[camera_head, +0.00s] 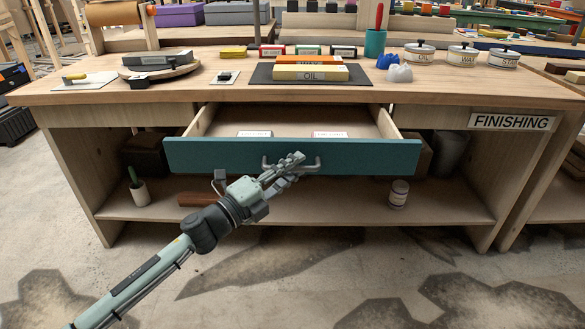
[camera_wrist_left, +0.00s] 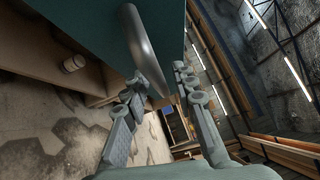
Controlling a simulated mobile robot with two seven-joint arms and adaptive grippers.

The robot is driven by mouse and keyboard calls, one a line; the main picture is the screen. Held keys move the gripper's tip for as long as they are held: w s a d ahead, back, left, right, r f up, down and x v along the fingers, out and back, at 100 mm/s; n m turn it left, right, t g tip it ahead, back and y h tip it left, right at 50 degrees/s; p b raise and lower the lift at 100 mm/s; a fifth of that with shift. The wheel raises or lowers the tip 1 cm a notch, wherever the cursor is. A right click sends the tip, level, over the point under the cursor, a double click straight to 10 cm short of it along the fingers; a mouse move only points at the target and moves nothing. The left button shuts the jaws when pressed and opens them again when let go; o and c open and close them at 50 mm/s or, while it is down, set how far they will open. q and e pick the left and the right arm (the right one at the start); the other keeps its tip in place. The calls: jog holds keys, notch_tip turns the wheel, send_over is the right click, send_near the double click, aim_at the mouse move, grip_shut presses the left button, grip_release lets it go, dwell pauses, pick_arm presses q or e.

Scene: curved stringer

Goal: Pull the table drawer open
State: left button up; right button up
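The table drawer (camera_head: 370,156) has a teal front and wooden sides. It stands pulled out from the workbench, and its inside shows. A grey bar handle (camera_head: 313,164) sits on its front. My left gripper (camera_head: 291,168) is at the handle, in front of the drawer. In the left wrist view, the handle (camera_wrist_left: 141,45) runs down toward the space between the two fingers of my left gripper (camera_wrist_left: 162,78). The fingers are apart, with a gap on the right finger's side. Exact contact is hard to tell. My right gripper is not in view.
Two small labelled boxes (camera_head: 330,135) lie in the drawer. The workbench top (camera_head: 420,92) holds books, cans and a teal cup. The floor in front is clear.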

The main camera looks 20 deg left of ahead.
pick_arm(q)
jog(key=shift+s, duration=0.1)
jog(key=v, duration=1.2)
jog(key=shift+a, duration=0.1)
jog(key=s+a+f+n+g+y+p, duration=0.2)
jog(key=a+f+n+g+y, duration=0.15)
jog(key=f+n+y, duration=0.4)
jog(key=s+a+f+n+g+y+p, duration=0.25)
jog(key=a+f+n+y, duration=0.25)
jog(key=f+n, duration=0.4)
jog(key=s+d+f+n+g, duration=0.2)
jog(key=s+f+n+g, duration=0.1)
jog(key=s, duration=0.5)
jog(key=s+d+f+n+g+h+p, duration=0.1)
jog(key=s+d+f+n+g, duration=0.2)
jog(key=s, duration=0.5)
notch_tip(320, 180, down, 3)
jog(key=shift+s+d+f+n+g, duration=0.15)
jog(key=shift+s+d+n+g, duration=0.15)
jog(key=shift+n+g, duration=0.6)
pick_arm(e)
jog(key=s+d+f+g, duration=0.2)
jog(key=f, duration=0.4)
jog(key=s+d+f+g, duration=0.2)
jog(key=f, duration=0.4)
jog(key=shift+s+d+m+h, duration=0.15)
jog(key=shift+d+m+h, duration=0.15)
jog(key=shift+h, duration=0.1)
